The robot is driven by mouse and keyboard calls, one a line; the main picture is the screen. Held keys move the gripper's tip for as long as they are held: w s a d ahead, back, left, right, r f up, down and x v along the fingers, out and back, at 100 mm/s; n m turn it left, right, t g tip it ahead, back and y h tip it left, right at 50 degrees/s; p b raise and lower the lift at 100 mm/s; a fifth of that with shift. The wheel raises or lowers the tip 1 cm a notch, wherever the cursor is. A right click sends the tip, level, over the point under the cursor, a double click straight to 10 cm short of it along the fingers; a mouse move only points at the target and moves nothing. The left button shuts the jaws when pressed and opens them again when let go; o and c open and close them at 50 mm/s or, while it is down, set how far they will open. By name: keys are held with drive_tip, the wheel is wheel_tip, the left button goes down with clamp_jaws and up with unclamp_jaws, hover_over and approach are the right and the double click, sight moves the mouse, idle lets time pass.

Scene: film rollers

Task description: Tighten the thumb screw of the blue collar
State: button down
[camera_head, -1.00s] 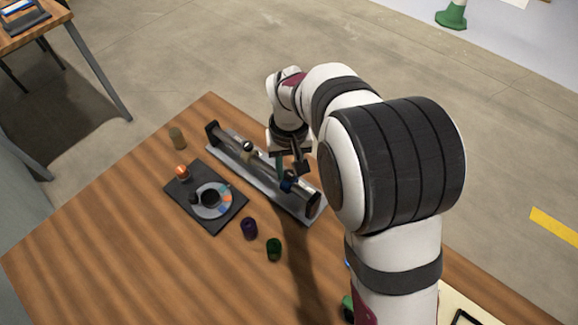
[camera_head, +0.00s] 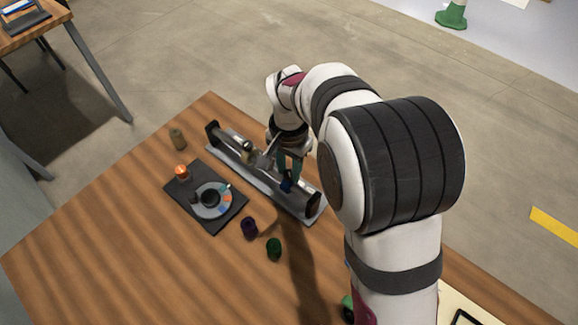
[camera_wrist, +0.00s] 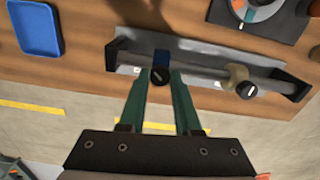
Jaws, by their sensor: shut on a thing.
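The blue collar (camera_wrist: 162,57) sits on the bar of the grey roller stand (camera_wrist: 205,48), toward its left end in the wrist view. It also shows in the head view (camera_head: 286,185), partly covered by my fingers. Its black thumb screw (camera_wrist: 160,76) has a white mark and faces my wrist camera. My gripper (camera_wrist: 160,82) has its two green fingers at either side of this screw and is shut on it. In the head view my gripper (camera_head: 289,178) points down at the collar.
A tan collar (camera_wrist: 237,72) with a black thumb screw (camera_wrist: 247,90) sits farther along the same bar. A blue tray (camera_wrist: 37,28) lies at upper left in the wrist view.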

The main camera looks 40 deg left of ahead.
sight(289, 173)
drive_tip(key=m, duration=0.4)
drive_tip(key=shift+m, duration=2.5)
drive_tip(key=c, duration=0.6)
unclamp_jaws()
drive_tip(key=shift+r, duration=0.1)
wheel_tip(289, 173, up, 16)
